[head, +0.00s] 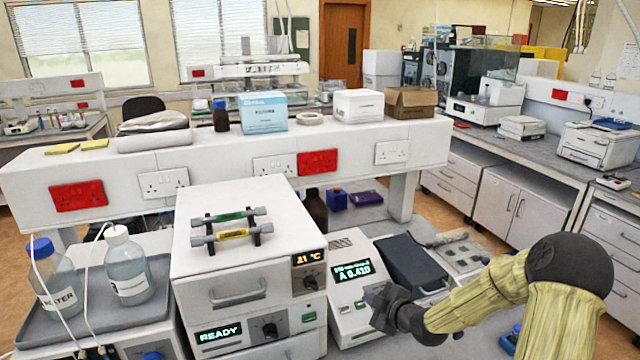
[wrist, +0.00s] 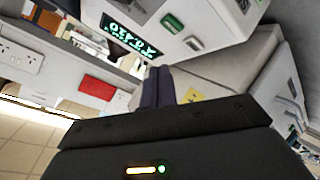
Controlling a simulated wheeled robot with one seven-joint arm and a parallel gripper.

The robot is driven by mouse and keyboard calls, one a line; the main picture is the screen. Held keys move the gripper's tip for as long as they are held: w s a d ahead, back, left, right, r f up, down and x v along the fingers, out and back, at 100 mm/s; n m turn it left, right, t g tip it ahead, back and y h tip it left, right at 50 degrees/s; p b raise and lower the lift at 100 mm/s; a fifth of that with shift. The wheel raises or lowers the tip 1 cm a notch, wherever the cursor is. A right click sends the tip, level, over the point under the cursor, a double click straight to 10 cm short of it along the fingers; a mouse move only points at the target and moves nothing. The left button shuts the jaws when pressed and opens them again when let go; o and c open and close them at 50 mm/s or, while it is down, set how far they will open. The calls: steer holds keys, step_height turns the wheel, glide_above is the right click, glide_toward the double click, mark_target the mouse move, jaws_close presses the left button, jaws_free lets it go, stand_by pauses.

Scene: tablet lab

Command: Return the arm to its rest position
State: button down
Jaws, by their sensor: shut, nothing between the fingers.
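My gripper (head: 378,306) is at the lower right of the head view, at the end of my arm with its yellowish sleeve. It is in front of a white instrument (head: 352,318) whose display (head: 352,271) reads about "A 0.410". In the wrist view the fingers of my gripper (wrist: 160,84) are together, with nothing held between them. The same instrument's display (wrist: 130,36) shows turned at the top of the wrist view. The picture does not show whether the fingertips touch anything.
A white oven-like unit (head: 246,235) with a "READY" display stands left of my gripper, carrying two capped tubes on a rack. Two bottles (head: 128,268) stand in a grey tray further left. A dark-lidded device (head: 412,262) is behind my gripper. A white shelf (head: 225,155) runs behind.

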steer(key=s+r+m+g+h, duration=0.2)
steer(key=s+m, duration=0.3)
steer(key=s, duration=0.4)
steer(key=s+r+m+g+h, duration=0.1)
steer(key=s+m+g, duration=0.3)
steer(key=s, duration=0.5)
steer(key=s+r+m+g+h, duration=0.2)
steer(key=s+m, duration=0.4)
steer(key=s, duration=0.3)
steer(key=shift+a+r+g+h, duration=0.3)
steer(key=shift+g+h, duration=0.2)
